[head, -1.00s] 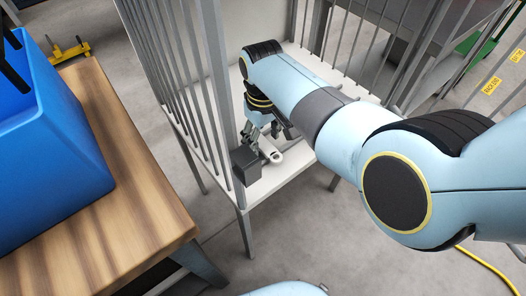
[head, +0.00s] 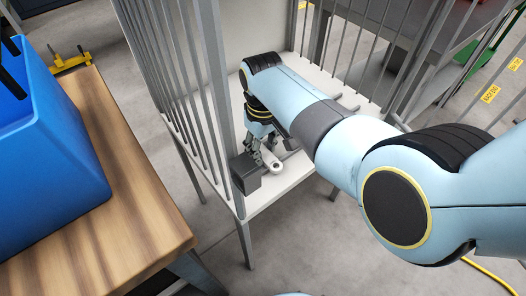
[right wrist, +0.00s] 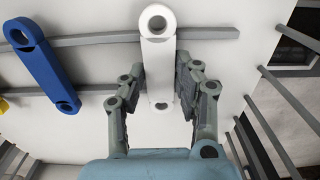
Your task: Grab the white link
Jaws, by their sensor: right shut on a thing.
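The white link (right wrist: 157,60) is a long bar with a round hole at each end. In the right wrist view it lies between the two fingers of my right gripper (right wrist: 159,88), which are closed against its sides. In the head view the white link (head: 269,159) shows as a small light piece above the white shelf. My left gripper is not in view.
A blue link (right wrist: 42,65) rests to the left across grey rails. Grey bars (head: 215,90) fence the white shelf (head: 280,184), and a dark grey block (head: 246,174) sits at its front corner. A blue bin (head: 45,140) stands on a wooden table (head: 130,215).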

